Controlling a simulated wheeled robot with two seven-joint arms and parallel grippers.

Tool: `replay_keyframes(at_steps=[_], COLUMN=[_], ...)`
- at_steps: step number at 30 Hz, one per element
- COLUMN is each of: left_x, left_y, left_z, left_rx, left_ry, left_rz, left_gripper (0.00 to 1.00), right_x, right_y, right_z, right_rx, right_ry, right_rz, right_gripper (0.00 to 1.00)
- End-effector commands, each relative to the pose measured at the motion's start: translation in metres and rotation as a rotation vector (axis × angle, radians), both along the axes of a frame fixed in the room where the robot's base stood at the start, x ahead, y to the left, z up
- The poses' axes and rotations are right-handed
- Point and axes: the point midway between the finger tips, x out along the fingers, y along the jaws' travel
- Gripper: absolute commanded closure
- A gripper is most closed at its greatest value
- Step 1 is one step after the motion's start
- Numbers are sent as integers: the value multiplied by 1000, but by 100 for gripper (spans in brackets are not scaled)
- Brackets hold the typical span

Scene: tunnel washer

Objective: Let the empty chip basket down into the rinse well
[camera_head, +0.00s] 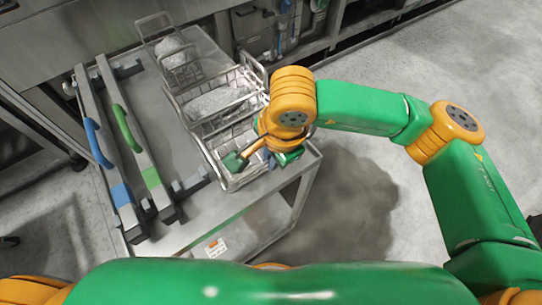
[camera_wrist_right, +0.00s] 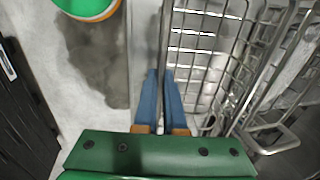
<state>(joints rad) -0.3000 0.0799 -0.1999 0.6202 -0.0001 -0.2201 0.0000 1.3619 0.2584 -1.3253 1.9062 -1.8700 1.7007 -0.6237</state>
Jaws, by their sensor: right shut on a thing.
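Wire baskets stand in a row on a steel cart (camera_head: 185,222). The nearest wire basket (camera_head: 226,172) looks empty where I can see into it. The middle basket (camera_head: 218,103) and the far basket (camera_head: 172,50) hold a pale grey, crumpled load. My right gripper (camera_head: 268,160) is at the right side of the nearest basket, and its own wrist hides part of it. In the right wrist view, the blue fingers (camera_wrist_right: 163,85) are closed on the basket's metal rim, with its wire mesh (camera_wrist_right: 205,50) beside them. I cannot make out the rinse well. My left gripper is out of view.
Two long bars, one with a blue handle (camera_head: 97,143) and one with a green handle (camera_head: 127,128), lie left of the baskets. Steel machinery (camera_head: 85,30) with pipes runs along the back. Clear floor (camera_head: 365,190) lies right of the cart.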

Motion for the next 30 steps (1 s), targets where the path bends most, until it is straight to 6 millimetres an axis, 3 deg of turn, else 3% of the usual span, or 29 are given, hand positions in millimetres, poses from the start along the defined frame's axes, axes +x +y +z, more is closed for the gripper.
replay_keyframes(at_steps=[30], left_x=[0], left_y=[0], left_z=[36], left_rx=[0], left_ry=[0], left_rz=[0], left_gripper=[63], right_x=[0], right_y=[0], right_z=[62], right_rx=[1], right_ry=[-1], right_rz=[0], right_gripper=[100])
